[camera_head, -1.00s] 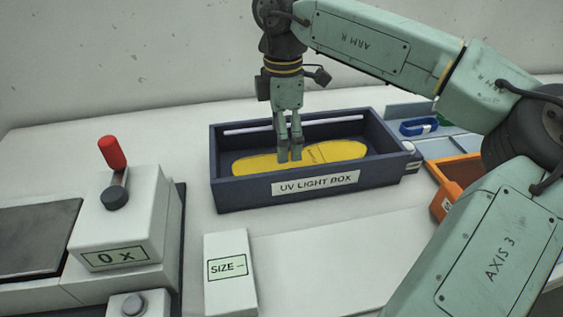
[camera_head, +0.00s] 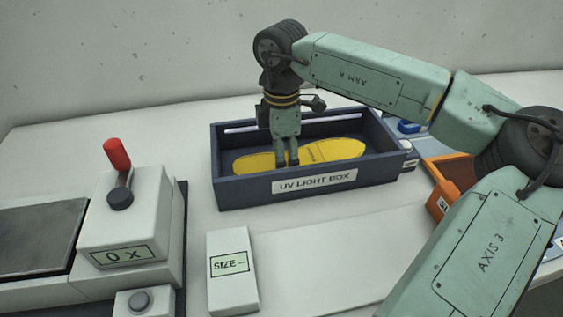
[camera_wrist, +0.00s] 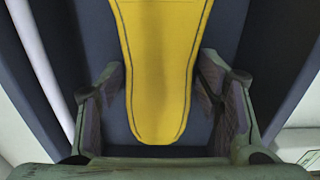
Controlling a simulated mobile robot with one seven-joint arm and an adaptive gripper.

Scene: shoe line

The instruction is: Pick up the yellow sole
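The yellow sole (camera_head: 335,150) lies flat in the dark UV light box (camera_head: 232,193), running left to right. My gripper (camera_head: 286,163) points down into the box, over the middle of the sole, and its fingertips hide part of it. In the wrist view the yellow sole (camera_wrist: 160,75) runs up from between the fingers. The fingers of my gripper (camera_wrist: 160,95) stand apart on both sides of it, with a gap on each side. Whether the fingertips reach down to the sole's level is hard to tell.
The box walls stand close around my gripper. An orange bin (camera_head: 441,176) and a blue item (camera_head: 409,127) are to the right. A white machine with a red-knobbed lever (camera_head: 117,154) is at left, and a white SIZE block (camera_head: 232,282) in front.

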